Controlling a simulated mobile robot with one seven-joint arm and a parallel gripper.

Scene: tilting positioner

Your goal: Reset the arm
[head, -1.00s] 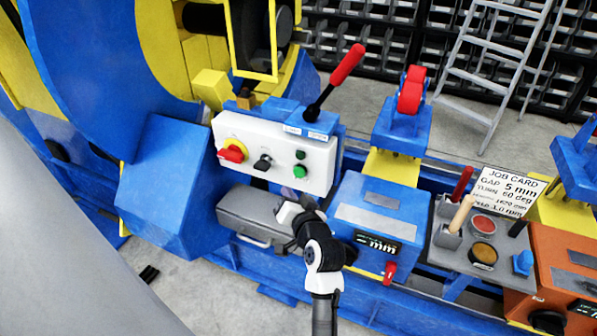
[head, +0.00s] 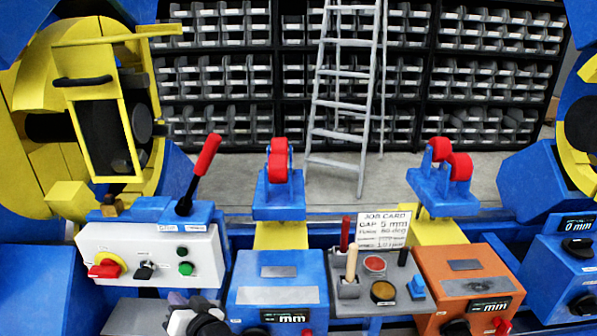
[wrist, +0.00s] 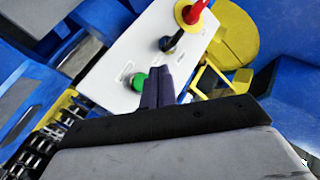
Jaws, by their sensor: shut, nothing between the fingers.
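My gripper shows in the wrist view (wrist: 157,88), its two dark fingers pressed together with nothing between them. The fingertips point toward the white control panel (wrist: 125,55), beside the green button (wrist: 138,81); I cannot tell the gap to the panel. In the head view my dark and white arm end (head: 198,318) is at the bottom, below the white control panel (head: 150,258); the fingers cannot be made out there. The panel has a red knob on yellow (head: 104,268), a black switch (head: 145,270) and a green button (head: 186,268). A red-handled lever (head: 207,157) stands above it, tilted right.
A blue box (head: 278,290) with a display and an orange box (head: 468,285) stand right of the panel. Between them is a grey tool tray (head: 345,310). Roller stands (head: 278,192) rise behind. A ladder (head: 340,120) and bin shelves (head: 210,85) are at the back.

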